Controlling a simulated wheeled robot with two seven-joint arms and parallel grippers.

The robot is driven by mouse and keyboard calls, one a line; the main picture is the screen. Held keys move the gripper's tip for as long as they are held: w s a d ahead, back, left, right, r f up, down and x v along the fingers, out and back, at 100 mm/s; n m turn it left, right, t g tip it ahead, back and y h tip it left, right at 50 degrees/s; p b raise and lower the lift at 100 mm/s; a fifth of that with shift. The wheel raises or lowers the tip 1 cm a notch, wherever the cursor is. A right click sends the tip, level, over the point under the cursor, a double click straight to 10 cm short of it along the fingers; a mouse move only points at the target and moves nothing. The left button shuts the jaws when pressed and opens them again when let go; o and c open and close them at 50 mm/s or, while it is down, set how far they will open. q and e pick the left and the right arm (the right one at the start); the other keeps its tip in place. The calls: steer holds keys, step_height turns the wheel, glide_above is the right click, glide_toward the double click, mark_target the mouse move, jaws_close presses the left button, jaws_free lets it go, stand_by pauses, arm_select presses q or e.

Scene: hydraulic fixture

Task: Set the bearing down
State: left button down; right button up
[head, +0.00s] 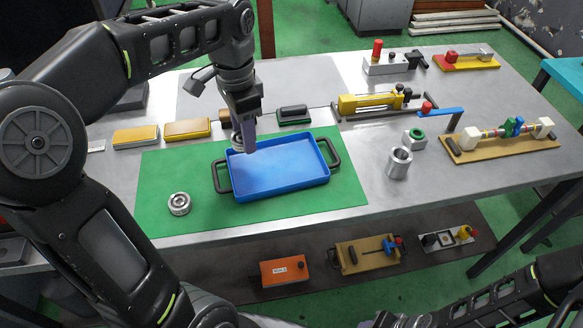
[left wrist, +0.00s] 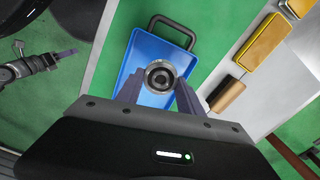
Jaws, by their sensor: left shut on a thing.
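My left gripper (head: 246,148) is at the back left part of the blue tray (head: 238,187). In the left wrist view its fingers (left wrist: 159,88) are shut on a steel ring-shaped bearing (left wrist: 160,66), seen against the tray floor. In the head view the held bearing (head: 237,142) is partly hidden by the fingers; its height above the tray is hard to tell. A second bearing (head: 179,203) lies on the green mat (head: 155,170), left of the tray. My right gripper (head: 375,320) is partly seen at the bottom edge; its jaw state is unclear.
Yellow blocks (head: 187,128) and a dark-handled brush-like block (head: 294,115) stand behind the tray. A steel cylinder (head: 399,163) and a green-ringed nut (head: 414,138) stand to the right. The front right of the mat is clear.

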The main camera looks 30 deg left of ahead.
arm_select(q)
steer(key=shift+f, duration=0.1)
glide_above(250, 174)
steer(key=shift+f, duration=3.05)
steer(key=shift+f, duration=1.85)
steer(key=shift+f, duration=0.15)
steer(key=c, duration=0.7)
jaws_free()
steer(key=shift+c, duration=0.2)
step_height(250, 174, up, 12)
steer(key=shift+r, duration=0.15)
